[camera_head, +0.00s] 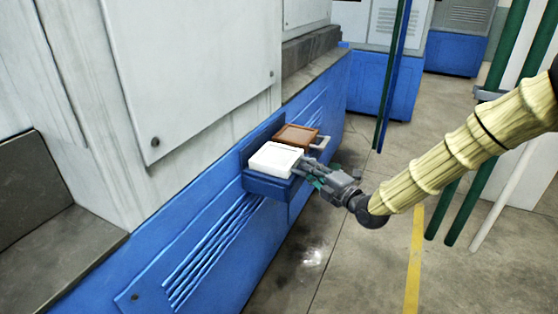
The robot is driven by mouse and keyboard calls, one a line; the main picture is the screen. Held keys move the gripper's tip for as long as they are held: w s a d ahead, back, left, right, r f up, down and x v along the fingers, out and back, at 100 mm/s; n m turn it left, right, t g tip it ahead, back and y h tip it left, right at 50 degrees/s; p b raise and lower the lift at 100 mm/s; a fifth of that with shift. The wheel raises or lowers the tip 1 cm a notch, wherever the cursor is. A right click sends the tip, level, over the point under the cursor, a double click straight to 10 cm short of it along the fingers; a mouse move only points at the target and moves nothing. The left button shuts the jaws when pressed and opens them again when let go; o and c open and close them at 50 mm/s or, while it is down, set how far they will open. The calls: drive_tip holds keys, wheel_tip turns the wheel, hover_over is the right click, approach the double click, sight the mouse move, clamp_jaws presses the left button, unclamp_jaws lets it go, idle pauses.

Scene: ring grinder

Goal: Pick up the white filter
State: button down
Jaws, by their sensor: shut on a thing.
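The white filter (275,159) is a flat, square white piece at the front of a blue holder (268,187) on the side of the blue machine. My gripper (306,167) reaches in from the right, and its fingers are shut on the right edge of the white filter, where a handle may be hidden. The filter still appears to sit in or just over the holder; I cannot tell whether it is lifted. A brown filter (296,137) with a light handle sits right behind it in the same holder.
The large grey and blue machine (190,70) fills the left side. Green and white poles (510,150) stand at the right, near my arm. A green and blue pole pair (390,80) stands at the back. The concrete floor (350,270) in front is open, with a yellow line.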

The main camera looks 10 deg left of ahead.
drive_tip(key=shift+r, duration=0.1)
drive_tip(key=s+d+r, duration=0.2)
drive_tip(key=s, duration=0.5)
drive_tip(key=s+d+r, duration=0.2)
drive_tip(key=s, duration=0.6)
drive_tip(key=shift+s+d+r, duration=0.15)
drive_tip(key=shift+s+r, duration=0.05)
drive_tip(key=shift+r, duration=0.2)
drive_tip(key=c, duration=2)
unclamp_jaws()
clamp_jaws()
